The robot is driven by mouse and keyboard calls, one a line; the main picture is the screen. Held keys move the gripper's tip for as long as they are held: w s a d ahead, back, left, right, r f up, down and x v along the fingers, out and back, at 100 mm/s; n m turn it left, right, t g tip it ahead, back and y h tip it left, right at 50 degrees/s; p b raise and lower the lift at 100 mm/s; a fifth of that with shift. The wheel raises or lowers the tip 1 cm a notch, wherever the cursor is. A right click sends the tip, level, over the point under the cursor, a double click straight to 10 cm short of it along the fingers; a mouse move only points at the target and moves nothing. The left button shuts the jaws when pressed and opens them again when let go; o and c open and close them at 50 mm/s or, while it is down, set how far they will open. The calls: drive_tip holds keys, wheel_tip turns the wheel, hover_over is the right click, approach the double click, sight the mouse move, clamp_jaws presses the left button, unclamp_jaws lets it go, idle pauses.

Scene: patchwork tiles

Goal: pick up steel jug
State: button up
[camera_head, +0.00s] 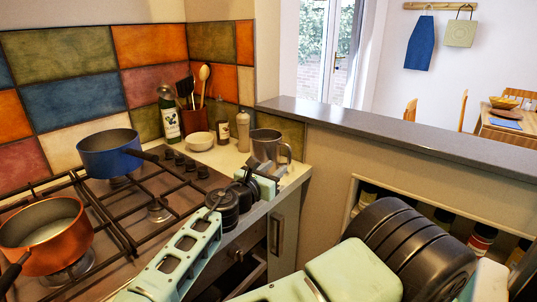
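The steel jug (266,146) stands upright at the right end of the counter, in the corner by the half-wall. It is grey metal with an open top and a handle on its right side. My gripper (257,168) is just in front of the jug, at its lower part, and hides its base. The fingers are small and partly overlap in this view, so I cannot tell how far apart they are or whether they touch the jug.
A white bottle (243,131), a white bowl (199,141) and a dark green bottle (168,116) stand left of the jug. A blue pan (108,155) and a copper pot (45,240) sit on the hob. The half-wall ledge (390,135) rises behind the jug.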

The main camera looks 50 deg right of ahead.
sight(289, 157)
drive_tip(key=d, duration=0.3)
drive_tip(key=shift+w+d, duration=0.2)
drive_tip(key=shift+w, duration=0.05)
drive_tip(key=shift+w+d+r+p, duration=0.15)
drive_tip(key=shift+d+p, duration=0.45)
drive_tip(key=shift+d, duration=0.75)
drive_tip(key=shift+w+d+p, duration=0.2)
drive_tip(key=shift+d+p, duration=0.35)
drive_tip(key=shift+d, duration=0.8)
drive_tip(key=shift+c, duration=0.3)
clamp_jaws()
